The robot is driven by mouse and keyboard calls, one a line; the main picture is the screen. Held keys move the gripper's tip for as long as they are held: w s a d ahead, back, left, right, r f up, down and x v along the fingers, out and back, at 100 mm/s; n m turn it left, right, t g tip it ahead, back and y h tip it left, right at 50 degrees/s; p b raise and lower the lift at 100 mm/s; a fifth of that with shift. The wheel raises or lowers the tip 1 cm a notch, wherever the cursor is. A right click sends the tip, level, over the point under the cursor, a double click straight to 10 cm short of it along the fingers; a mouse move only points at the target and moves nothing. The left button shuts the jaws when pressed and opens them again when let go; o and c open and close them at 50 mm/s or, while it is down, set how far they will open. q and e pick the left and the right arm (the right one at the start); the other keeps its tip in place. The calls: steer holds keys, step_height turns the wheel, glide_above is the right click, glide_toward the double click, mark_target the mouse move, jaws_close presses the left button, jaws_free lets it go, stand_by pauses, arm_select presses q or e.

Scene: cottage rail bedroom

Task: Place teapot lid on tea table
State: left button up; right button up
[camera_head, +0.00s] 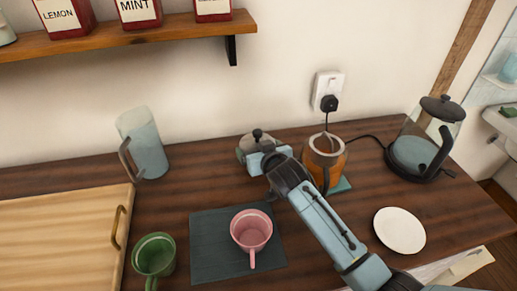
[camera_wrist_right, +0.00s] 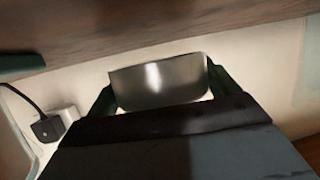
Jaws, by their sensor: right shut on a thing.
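The teapot lid (camera_head: 258,134), grey with a dark knob on top, is at the far tip of my right gripper (camera_head: 266,157), towards the wall. In the right wrist view the right gripper (camera_wrist_right: 162,92) is shut with its two fingers on either side of the shiny metal lid (camera_wrist_right: 158,84). The lid is close to the table (camera_head: 180,195), a dark wooden top; I cannot tell whether it touches it. The amber teapot (camera_head: 335,158) stands open-topped just right of the gripper, on a teal coaster (camera_head: 342,186). My left gripper is not in view.
A pink cup (camera_head: 251,227) stands on a dark mat (camera_head: 208,258), near my right arm. A green mug (camera_head: 154,255), wooden tray (camera_head: 60,230) and jug (camera_head: 143,140) are at left. A white saucer (camera_head: 399,230) and kettle (camera_head: 421,140) are at right. A shelf (camera_head: 130,35) hangs above.

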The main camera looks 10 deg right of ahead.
steer(key=shift+s+f, duration=0.25)
steer(key=shift+f, duration=0.45)
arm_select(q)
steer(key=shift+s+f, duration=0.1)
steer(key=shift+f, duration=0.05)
arm_select(e)
steer(key=o, duration=0.8)
steer(key=shift+f, duration=0.1)
steer(key=shift+c, duration=0.2)
steer(key=shift+r, duration=0.55)
steer(key=v, duration=0.3)
steer(key=p+v, duration=0.1)
steer(key=v, duration=0.3)
steer(key=p+v, duration=0.1)
steer(key=v, duration=0.2)
steer(key=shift+s+r, duration=0.1)
steer(key=shift+r, duration=0.3)
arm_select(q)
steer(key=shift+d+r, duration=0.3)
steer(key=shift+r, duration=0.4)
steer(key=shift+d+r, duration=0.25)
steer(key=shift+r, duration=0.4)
arm_select(e)
steer(key=shift+s+d+r, duration=0.1)
steer(key=shift+s+r, duration=0.15)
steer(key=shift+s, duration=0.3)
